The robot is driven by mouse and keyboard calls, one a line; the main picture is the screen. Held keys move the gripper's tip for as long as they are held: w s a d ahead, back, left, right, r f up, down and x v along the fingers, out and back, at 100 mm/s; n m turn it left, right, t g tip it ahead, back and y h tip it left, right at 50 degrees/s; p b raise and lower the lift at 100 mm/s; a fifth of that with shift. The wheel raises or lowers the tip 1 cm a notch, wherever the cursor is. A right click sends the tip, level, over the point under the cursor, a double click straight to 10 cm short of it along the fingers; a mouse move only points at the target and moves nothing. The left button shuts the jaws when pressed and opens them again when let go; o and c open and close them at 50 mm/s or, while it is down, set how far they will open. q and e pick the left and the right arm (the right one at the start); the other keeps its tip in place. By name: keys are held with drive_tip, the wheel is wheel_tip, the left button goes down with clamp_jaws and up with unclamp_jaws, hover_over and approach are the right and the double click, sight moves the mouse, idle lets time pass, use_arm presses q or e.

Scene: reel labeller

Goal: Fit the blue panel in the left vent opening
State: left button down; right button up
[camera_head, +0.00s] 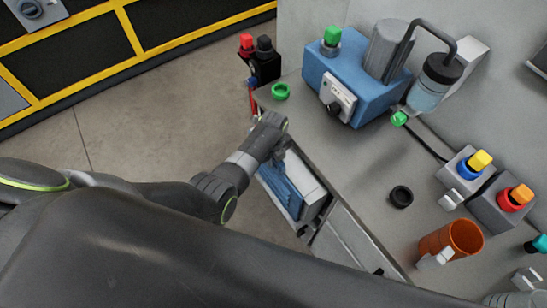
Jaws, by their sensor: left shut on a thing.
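The blue panel (280,188) is a slatted rectangle at the near left side of the grey counter, below the level of its top. My left gripper (281,156) reaches in from the left and is shut at the panel's upper edge, partly hidden by its own wrist. The panel stands tilted close to a pale cabinet face (308,183). I cannot tell whether it touches that face. The left vent opening cannot be made out; the panel and arm may cover it. My right gripper is not in view.
The grey counter (355,175) carries a blue machine (355,90) with a green button, a black ring (401,196), an orange cup (450,240) and button boxes (505,202). Red and black buttons (260,55) stand off its far left corner. Open floor (150,110) lies to the left.

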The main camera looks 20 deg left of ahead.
use_arm(q)
drive_tip(key=shift+w+f+b, duration=0.1)
drive_tip(key=shift+f+b, duration=0.6)
drive_tip(key=shift+f, duration=0.3)
drive_tip(key=c, duration=1.2)
unclamp_jaws()
drive_tip(key=shift+r, duration=0.3)
wheel_tip(320, 180, up, 17)
drive_tip(key=p, duration=0.1)
